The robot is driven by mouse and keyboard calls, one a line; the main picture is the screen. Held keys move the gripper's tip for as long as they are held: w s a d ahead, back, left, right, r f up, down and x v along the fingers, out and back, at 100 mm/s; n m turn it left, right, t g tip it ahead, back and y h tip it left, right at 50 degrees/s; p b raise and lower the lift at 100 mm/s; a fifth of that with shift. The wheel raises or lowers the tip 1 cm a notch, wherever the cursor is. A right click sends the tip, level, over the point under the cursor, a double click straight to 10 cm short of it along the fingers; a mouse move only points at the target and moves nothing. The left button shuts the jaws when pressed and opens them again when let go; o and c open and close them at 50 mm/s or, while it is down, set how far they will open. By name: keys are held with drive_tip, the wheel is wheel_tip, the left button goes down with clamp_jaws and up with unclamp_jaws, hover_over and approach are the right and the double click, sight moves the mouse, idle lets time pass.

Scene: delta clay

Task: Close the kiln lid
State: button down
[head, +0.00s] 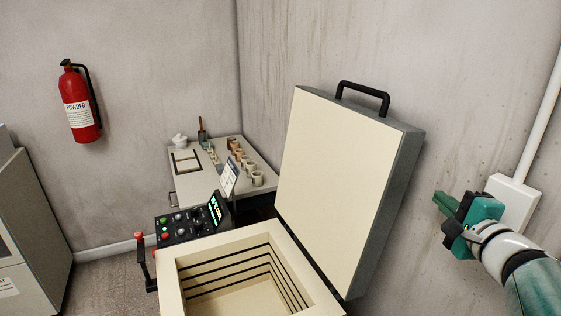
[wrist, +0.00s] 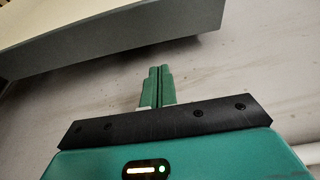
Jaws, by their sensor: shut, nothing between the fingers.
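The kiln lid (head: 335,170) stands raised and leans slightly back on the right side of the kiln, its cream inner face toward the kiln opening. A black handle (head: 363,97) is on its top edge. The kiln body (head: 170,292) is open, with grooved cream walls inside. My gripper (head: 440,203) is shut and empty, to the right of the lid on its grey outer side, apart from it. In the wrist view, my gripper's green fingers (wrist: 161,85) are together, and the lid (wrist: 110,35) crosses the top of the picture just beyond them.
A control panel (head: 186,231) with a lit display and a red-knobbed lever (head: 140,237) stands at the kiln's left. Behind is a table (head: 190,195) with small cups. A conduit box (head: 514,203) is on the wall close to my gripper. A fire extinguisher (head: 78,103) hangs far left.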

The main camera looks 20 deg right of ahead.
drive_tip(key=x, duration=1)
drive_tip(key=shift+d+r, duration=0.15)
drive_tip(key=shift+d, duration=0.1)
drive_tip(key=shift+a, duration=0.2)
